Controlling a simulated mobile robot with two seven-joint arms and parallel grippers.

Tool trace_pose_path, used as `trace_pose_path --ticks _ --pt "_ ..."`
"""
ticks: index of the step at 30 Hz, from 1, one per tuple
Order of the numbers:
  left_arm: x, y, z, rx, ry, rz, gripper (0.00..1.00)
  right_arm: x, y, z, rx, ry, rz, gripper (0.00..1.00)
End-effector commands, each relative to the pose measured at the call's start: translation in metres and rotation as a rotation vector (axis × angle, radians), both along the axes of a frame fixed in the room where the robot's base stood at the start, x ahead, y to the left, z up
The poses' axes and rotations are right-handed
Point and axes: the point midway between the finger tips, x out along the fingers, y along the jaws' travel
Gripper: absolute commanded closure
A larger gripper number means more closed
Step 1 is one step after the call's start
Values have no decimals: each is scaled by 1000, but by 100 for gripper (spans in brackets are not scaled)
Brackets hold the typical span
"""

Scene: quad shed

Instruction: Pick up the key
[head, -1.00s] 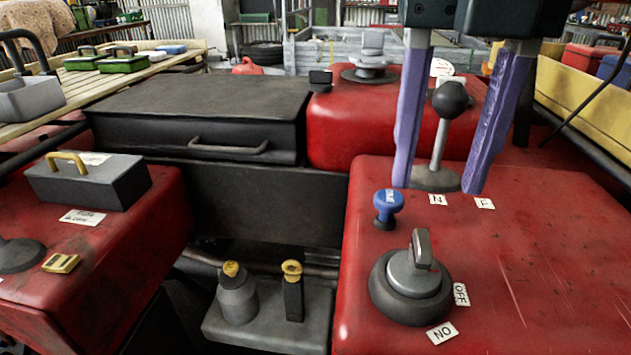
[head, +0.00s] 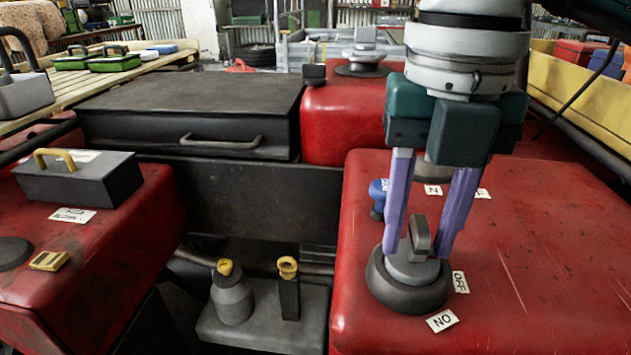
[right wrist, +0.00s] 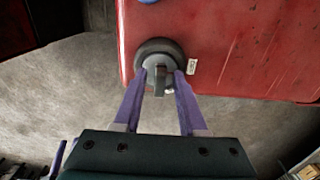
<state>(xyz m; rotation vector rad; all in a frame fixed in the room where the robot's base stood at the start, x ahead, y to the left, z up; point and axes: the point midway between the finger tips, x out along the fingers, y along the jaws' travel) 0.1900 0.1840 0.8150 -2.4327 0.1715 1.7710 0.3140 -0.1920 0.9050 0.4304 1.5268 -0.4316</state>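The grey key (head: 419,238) stands upright in the round dark ignition switch (head: 408,293) on the red panel, between the OFF and ON labels. It also shows in the right wrist view (right wrist: 159,82), with the switch base (right wrist: 160,45) behind it. My right gripper (head: 417,252) points down at the key with its two purple fingers apart, one on each side. In the right wrist view the fingertips (right wrist: 160,74) show gaps to the key on both sides. My left gripper is not in view.
A blue knob (head: 378,195) stands just left of the right gripper's fingers. A grey toolbox (head: 80,178) sits on the left red panel. Two yellow-topped items stand on a grey ledge (head: 260,325) below. The red panel (head: 560,260) right of the switch is clear.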

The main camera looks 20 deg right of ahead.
Motion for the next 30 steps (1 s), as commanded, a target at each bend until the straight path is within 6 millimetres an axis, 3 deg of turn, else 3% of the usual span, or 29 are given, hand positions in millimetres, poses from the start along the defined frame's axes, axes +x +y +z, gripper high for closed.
trace_pose_path --ticks 2,10,30 --pt "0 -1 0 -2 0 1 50 0 0 0 0 0 0 69" --pt "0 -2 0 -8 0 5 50 0 0 0 0 0 0 100" --pt "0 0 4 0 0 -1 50 1 -2 6 0 0 0 100"
